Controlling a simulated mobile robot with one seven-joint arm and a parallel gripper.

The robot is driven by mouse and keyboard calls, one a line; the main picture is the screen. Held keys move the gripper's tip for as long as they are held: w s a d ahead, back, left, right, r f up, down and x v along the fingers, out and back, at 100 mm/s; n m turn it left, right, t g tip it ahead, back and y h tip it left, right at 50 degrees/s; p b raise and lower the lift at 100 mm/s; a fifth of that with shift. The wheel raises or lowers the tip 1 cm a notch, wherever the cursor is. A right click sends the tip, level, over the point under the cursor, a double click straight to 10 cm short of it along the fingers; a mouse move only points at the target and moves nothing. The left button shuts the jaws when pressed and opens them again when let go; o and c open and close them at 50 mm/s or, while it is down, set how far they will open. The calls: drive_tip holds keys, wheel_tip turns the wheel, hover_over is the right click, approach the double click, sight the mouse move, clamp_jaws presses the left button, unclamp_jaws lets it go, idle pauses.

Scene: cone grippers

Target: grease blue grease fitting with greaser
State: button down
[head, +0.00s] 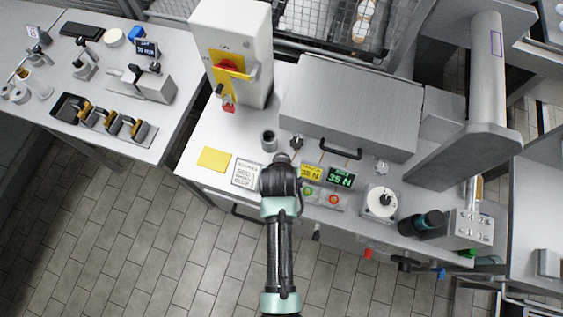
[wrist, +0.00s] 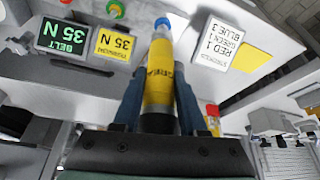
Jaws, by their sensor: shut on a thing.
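My gripper (wrist: 158,105) is shut on the greaser (wrist: 159,72), a yellow cylinder with dark lettering, a dark lower end and a blue tip. The tip points away from my gripper, toward the bench top in the wrist view. In the head view my arm's end is over the front middle of the bench and hides the gripper and greaser. A small blue part (head: 440,272), perhaps the blue grease fitting, shows at the bench's lower right front, well right of my arm. It is too small to identify surely.
A printed card (wrist: 218,46) reads red 1, blue 3, with a green line between. Two 35 N displays (head: 341,178) stand right of my arm. A red part (head: 368,254), a dark cylinder (head: 422,223) and a metal block (head: 468,231) are along the right front.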

drive_tip(key=shift+f, duration=0.1)
drive_tip(key=shift+r+p, duration=0.35)
drive_tip(key=shift+p, duration=0.05)
idle(0.3)
drive_tip(key=shift+f, duration=0.35)
idle(0.7)
drive_tip(key=shift+r, duration=0.35)
drive_tip(key=shift+f, duration=0.35)
idle(1.0)
drive_tip(key=shift+r+p, duration=0.4)
idle(0.8)
drive_tip(key=shift+r+p, duration=2.85)
drive_tip(key=shift+r, duration=0.1)
drive_tip(key=shift+w, duration=0.1)
